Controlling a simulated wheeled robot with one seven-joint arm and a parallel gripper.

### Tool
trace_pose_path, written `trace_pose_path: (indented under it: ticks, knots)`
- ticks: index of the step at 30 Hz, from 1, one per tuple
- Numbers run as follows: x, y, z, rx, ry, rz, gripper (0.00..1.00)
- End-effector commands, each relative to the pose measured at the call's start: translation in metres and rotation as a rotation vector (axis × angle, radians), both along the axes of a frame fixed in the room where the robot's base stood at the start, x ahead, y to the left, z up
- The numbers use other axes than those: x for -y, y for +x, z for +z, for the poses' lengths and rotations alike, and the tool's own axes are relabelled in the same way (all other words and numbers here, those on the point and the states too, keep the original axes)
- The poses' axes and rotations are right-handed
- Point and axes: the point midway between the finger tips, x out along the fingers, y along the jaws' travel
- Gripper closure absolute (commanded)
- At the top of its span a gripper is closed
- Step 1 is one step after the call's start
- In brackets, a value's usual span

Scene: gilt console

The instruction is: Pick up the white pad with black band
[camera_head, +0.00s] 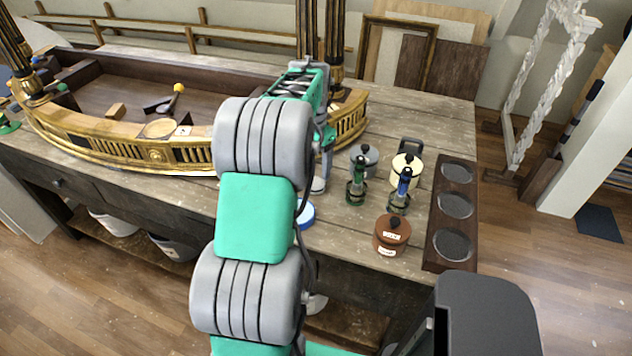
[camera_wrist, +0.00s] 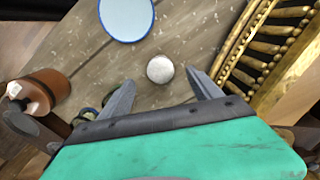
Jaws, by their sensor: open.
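In the wrist view a small round white thing (camera_wrist: 160,69), likely the white pad, lies on the grey wooden tabletop.
A blue-rimmed disc (camera_wrist: 126,17) lies close by. A brown pot (camera_head: 391,235), cream pot (camera_head: 406,170), grey pot (camera_head: 364,156) and dark board with round recesses (camera_head: 437,245) stand right. The gilt console piece (camera_head: 110,143) lies left. Some bare tabletop surrounds the white thing.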

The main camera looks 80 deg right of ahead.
Motion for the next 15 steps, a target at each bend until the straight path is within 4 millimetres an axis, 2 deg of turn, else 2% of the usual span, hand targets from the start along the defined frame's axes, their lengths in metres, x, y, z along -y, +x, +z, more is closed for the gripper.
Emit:
trace_pose_path:
  ticks: [1, 3, 8, 15]
  knots:
    - [0.003, -0.008, -0.005, 0.000, 0.006, -0.022, 0.27]
    - [0.004, -0.011, -0.013, 0.000, 0.006, -0.030, 0.27]
    - [0.005, -0.009, -0.035, -0.001, 0.006, -0.028, 0.27]
    - [0.008, -0.007, -0.074, 0.000, 0.004, -0.027, 0.27]
